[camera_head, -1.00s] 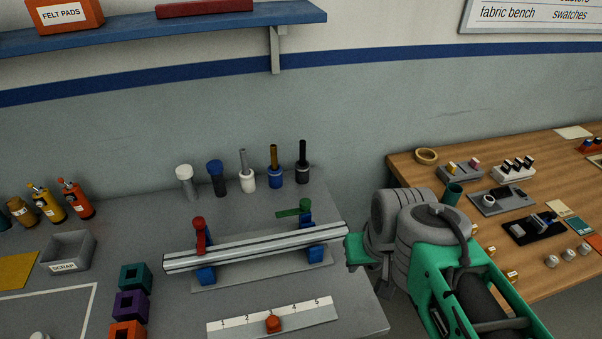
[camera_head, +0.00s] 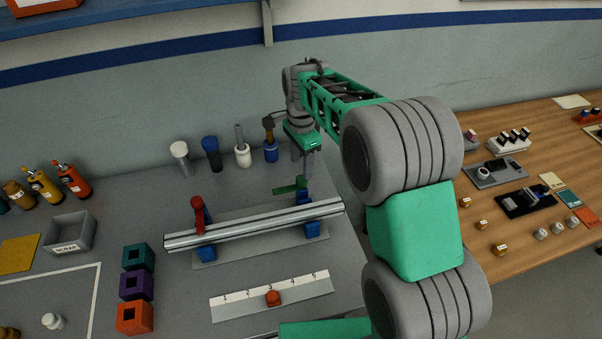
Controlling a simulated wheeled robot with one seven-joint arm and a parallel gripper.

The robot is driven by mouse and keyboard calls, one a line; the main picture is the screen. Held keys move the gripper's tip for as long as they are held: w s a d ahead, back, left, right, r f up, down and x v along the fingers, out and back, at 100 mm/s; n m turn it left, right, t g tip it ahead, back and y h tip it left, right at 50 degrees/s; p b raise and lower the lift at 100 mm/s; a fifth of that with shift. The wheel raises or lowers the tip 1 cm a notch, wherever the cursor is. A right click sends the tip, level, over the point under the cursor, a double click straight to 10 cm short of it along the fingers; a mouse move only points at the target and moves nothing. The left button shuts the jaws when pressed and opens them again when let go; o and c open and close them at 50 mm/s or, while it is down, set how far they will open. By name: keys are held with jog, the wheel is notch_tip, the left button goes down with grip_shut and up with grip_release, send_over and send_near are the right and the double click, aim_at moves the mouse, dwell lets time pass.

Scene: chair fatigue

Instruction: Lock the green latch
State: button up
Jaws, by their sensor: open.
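The green latch (camera_head: 287,189) is a short lever on the right blue clamp (camera_head: 310,228). It points left, roughly along the silver rail (camera_head: 255,225) and behind it, not across it. The red latch (camera_head: 198,213) on the left blue clamp lies across the rail. My gripper (camera_head: 305,172) points down just behind and above the green latch's right end. It is open, with nothing seen between its fingers. The fingers are small and partly overlap the latch area, so I cannot tell whether they touch it.
Several upright tools in holders, with a blue one (camera_head: 271,152) nearest, stand close left of my gripper. A numbered scale (camera_head: 270,298) with a red slider lies in front. Colored blocks (camera_head: 136,285) and a scrap bin (camera_head: 69,233) are left. My arm hides the bench's right side.

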aim_at(302, 178)
notch_tip(302, 178, down, 6)
jog(key=shift+r+p, duration=0.1)
jog(key=shift+p, duration=0.4)
grip_shut()
dwell(1.1)
